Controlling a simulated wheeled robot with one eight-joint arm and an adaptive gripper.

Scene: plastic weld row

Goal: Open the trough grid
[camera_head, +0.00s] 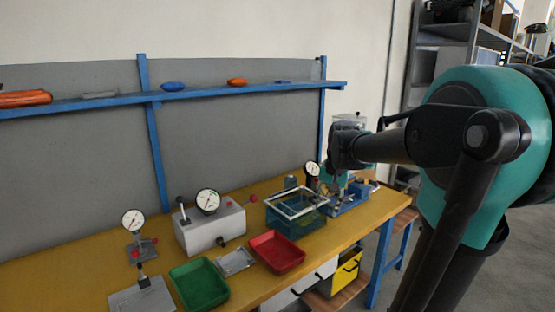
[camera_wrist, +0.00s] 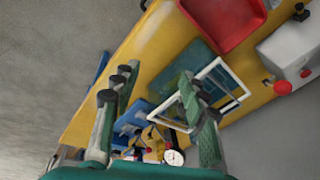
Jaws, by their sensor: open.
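The trough (camera_head: 303,220) is a see-through teal box on the yellow workbench. The trough grid (camera_head: 283,205), a pale rectangular frame, lies over its top. In the wrist view the grid (camera_wrist: 236,80) shows as a white frame, with the teal trough (camera_wrist: 185,62) beside and below it. My gripper (camera_head: 337,168) is above the bench just right of the trough in the head view. In the wrist view my gripper (camera_wrist: 156,82) has its two fingers wide apart with nothing between them. The right finger overlaps the grid in the picture and hides part of it; I cannot tell if they touch.
A red tray (camera_head: 277,252) stands in front of the trough, with a green tray (camera_head: 199,284) further left. A grey box with a gauge (camera_head: 211,229) stands to the left. A blue fixture (camera_head: 349,200) is under my arm at right. A blue shelf (camera_head: 200,93) runs behind.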

